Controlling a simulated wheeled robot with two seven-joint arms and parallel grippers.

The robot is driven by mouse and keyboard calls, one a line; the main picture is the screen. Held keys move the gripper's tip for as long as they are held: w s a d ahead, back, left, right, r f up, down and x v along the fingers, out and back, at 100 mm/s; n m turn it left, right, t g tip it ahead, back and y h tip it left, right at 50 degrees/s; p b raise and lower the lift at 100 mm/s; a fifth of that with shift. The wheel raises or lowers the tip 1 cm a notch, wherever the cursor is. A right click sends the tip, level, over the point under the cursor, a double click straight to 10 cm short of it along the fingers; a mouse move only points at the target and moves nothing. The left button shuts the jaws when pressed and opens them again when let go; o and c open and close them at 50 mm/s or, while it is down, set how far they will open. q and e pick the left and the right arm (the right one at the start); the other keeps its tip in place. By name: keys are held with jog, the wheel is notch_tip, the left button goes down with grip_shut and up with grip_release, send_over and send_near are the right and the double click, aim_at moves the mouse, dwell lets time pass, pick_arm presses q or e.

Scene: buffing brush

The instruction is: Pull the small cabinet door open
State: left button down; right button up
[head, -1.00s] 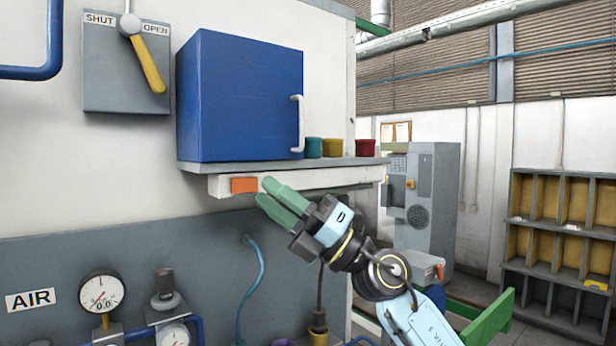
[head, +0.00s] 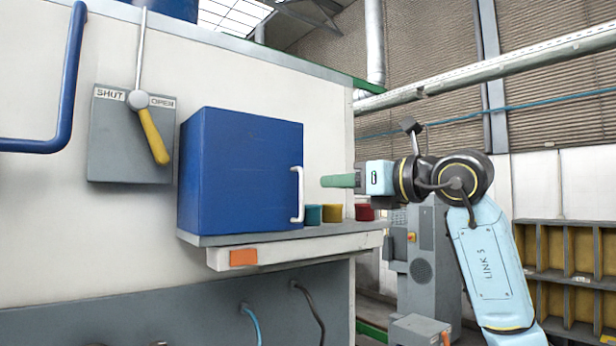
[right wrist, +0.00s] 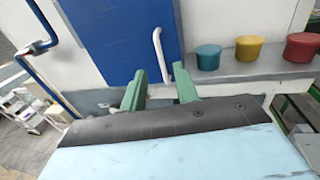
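The small blue cabinet (head: 240,170) stands on a grey shelf, and its door looks shut. A white bar handle (head: 297,195) runs upright along the right side of the door. My right gripper (head: 325,181) is at handle height, a little to the right of the handle and apart from it. In the right wrist view the green fingers of my right gripper (right wrist: 160,88) are spread with nothing between them. The white handle (right wrist: 160,55) shows just beyond the gap between them, on the blue door (right wrist: 120,35). My left gripper is not in view.
Teal, yellow and red pots (head: 332,213) stand on the shelf (head: 290,233) right of the cabinet, just below my right gripper. A lever panel (head: 130,140) and a blue pipe (head: 65,110) are on the wall at left. An orange block (head: 243,258) sits under the shelf.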

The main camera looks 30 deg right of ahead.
aim_at(303, 183)
jog(key=p+x, duration=0.2)
jog(key=x, duration=0.4)
jog(key=shift+w, duration=0.2)
jog(key=shift+x, duration=0.8)
jog(key=shift+c, duration=0.3)
grip_shut()
